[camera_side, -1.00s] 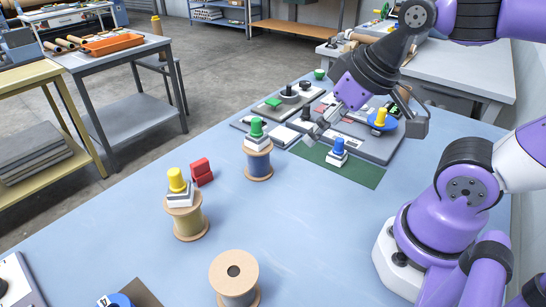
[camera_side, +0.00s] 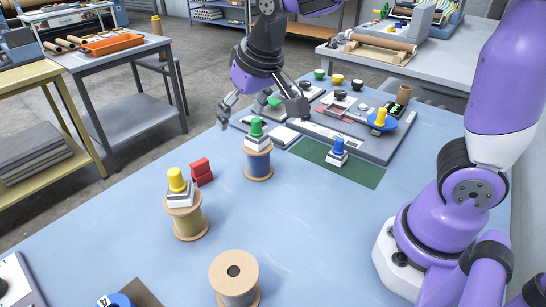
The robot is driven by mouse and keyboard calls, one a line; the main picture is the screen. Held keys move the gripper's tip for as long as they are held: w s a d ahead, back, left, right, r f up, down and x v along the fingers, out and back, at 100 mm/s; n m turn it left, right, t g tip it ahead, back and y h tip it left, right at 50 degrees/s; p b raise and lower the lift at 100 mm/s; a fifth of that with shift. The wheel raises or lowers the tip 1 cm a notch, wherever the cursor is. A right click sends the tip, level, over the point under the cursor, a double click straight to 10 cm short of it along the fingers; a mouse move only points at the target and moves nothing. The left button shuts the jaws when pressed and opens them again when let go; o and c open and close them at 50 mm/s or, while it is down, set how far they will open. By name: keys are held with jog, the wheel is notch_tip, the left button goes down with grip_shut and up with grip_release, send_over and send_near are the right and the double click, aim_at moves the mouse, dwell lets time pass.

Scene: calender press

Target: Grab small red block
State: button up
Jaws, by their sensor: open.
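The small red block (camera_side: 202,172) sits on the blue table (camera_side: 300,240), behind and to the right of the spool with the yellow peg. It looks like two stacked or stepped red pieces. My gripper (camera_side: 262,112) is open with its fingers spread wide and pointing down. It is above the far part of the table, up and to the right of the red block and apart from it.
A spool with a yellow-topped piece (camera_side: 177,182) stands close to the red block. A spool with a green-topped piece (camera_side: 256,128) stands below my gripper in the picture. A bare spool (camera_side: 234,277) is in front. A blue-topped piece (camera_side: 338,149) stands on a green mat (camera_side: 362,175).

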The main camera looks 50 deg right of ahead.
send_near(200, 163)
jog(key=shift+m, duration=0.4)
jog(key=x, duration=0.4)
jog(key=shift+w+d+f, duration=0.1)
jog(key=shift+w+f, duration=0.05)
jog(key=shift+f, duration=0.05)
jog(key=shift+x, duration=3.15)
jog(key=c, duration=1)
